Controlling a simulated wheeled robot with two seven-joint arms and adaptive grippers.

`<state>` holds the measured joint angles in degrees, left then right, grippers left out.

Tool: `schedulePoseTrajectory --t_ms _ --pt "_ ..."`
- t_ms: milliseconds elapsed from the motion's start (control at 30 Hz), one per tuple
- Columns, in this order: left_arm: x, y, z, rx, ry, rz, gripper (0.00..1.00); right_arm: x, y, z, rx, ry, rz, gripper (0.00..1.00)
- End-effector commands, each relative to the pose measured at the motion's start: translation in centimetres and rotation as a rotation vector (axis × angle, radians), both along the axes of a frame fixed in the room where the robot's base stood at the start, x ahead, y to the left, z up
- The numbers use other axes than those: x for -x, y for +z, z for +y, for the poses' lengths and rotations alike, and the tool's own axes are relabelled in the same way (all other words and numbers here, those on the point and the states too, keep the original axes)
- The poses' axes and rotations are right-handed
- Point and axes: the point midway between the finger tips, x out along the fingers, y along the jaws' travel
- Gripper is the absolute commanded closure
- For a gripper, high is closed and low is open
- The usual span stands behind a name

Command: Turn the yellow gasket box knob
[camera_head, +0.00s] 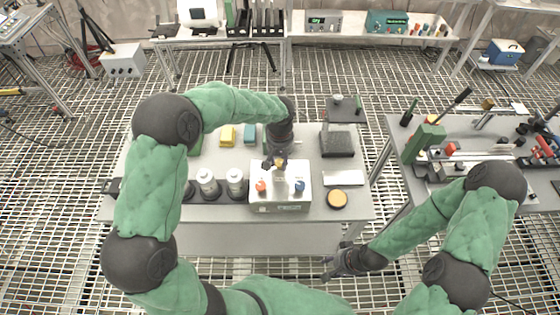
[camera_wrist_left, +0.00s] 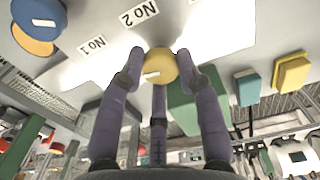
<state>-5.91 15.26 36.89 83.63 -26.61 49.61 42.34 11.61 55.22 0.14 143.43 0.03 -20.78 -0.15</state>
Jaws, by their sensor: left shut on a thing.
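The white gasket box (camera_head: 262,206) stands near the front edge of the grey table. On its top are a red knob (camera_head: 261,186), a blue knob (camera_head: 300,185) and a yellow knob between them. My left gripper (camera_head: 279,165) points down over the box and partly hides the yellow knob in the head view. In the left wrist view the yellow knob (camera_wrist_left: 161,66) sits between my fingertips, which are shut on it. The blue knob (camera_wrist_left: 38,14) shows at upper left. My right gripper (camera_head: 333,268) hangs in front of the table, its fingers apart and empty.
White-capped containers (camera_head: 208,184) stand left of the box. A round orange-topped item (camera_head: 337,199) lies to its right. Yellow (camera_head: 227,136) and teal (camera_head: 250,134) blocks lie behind. A second table with tools (camera_head: 470,150) stands at right.

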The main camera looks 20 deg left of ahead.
Motion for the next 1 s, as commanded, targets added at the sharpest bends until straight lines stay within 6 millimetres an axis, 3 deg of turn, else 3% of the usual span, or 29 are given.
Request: schedulePoseTrajectory --t_ms 300,867,900,967,1000 --pt "-0.13 0.03 0.0 0.001 0.132 -0.003 0.98 0.01 -0.46 0.0 0.0 0.0 0.0 0.6" --pt "-0.13 0.08 0.03 0.001 0.162 -0.004 0.98 0.0 -0.51 0.0 0.0 0.0 0.0 0.6" --pt "-0.14 0.08 0.03 0.001 0.162 -0.004 0.6 0.0 -0.51 0.0 0.0 0.0 0.0 0.6" --pt "-0.12 0.08 0.04 0.001 0.162 -0.003 0.43 0.0 -0.51 0.0 0.0 0.0 0.0 0.6" --pt "-0.11 0.08 0.04 0.001 0.162 -0.003 0.42 0.0 -0.51 0.0 0.0 0.0 0.0 0.6"
